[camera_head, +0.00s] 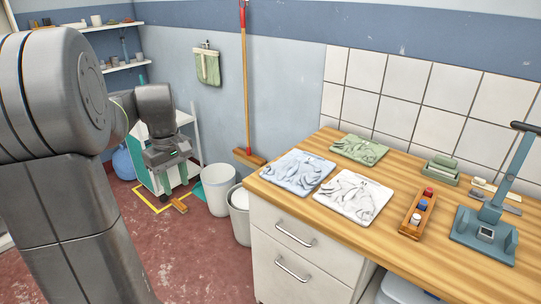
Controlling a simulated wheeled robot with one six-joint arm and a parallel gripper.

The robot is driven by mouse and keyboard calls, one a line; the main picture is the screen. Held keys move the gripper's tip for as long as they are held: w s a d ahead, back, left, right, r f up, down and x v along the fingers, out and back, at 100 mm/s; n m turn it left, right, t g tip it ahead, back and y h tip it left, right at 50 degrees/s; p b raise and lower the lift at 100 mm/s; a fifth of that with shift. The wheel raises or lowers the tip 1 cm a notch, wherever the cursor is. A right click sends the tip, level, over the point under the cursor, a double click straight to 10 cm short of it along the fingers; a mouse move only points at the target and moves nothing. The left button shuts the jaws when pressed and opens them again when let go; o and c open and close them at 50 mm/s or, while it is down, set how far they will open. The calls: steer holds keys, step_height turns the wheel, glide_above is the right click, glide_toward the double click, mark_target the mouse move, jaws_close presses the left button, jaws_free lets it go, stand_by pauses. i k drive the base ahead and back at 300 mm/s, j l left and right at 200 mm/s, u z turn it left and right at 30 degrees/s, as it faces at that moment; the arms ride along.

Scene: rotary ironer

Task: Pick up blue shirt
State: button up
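The blue shirt (297,173) is a pale blue, crumpled flat piece at the left end of the wooden counter (388,241), close to its front edge. A white shirt (352,197) lies to its right, and a green shirt (359,149) lies behind it near the wall. My gripper (170,159) is at the left, off the counter and well apart from the blue shirt. It is small and dark against the things behind it, so I cannot tell whether its fingers are open. I see nothing held in it.
White bins (217,189) stand left of the drawers (300,252). A broom (246,90) leans on the wall.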

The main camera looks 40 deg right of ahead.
mark_target(299, 172)
steer(key=i+z, duration=0.3)
steer(key=i+j+z, duration=0.25)
steer(key=i, duration=0.25)
steer(key=i+j+z, duration=0.1)
steer(key=i+z, duration=0.45)
steer(key=z, duration=0.2)
steer(key=i+z, duration=0.25)
steer(key=z, duration=0.25)
steer(key=i+j+z, duration=0.2)
steer(key=z, duration=0.25)
steer(key=i+j+z, duration=0.2)
steer(key=z, duration=0.25)
steer(key=i+j+z, duration=0.3)
steer(key=k+j, duration=0.05)
steer(key=k, duration=0.05)
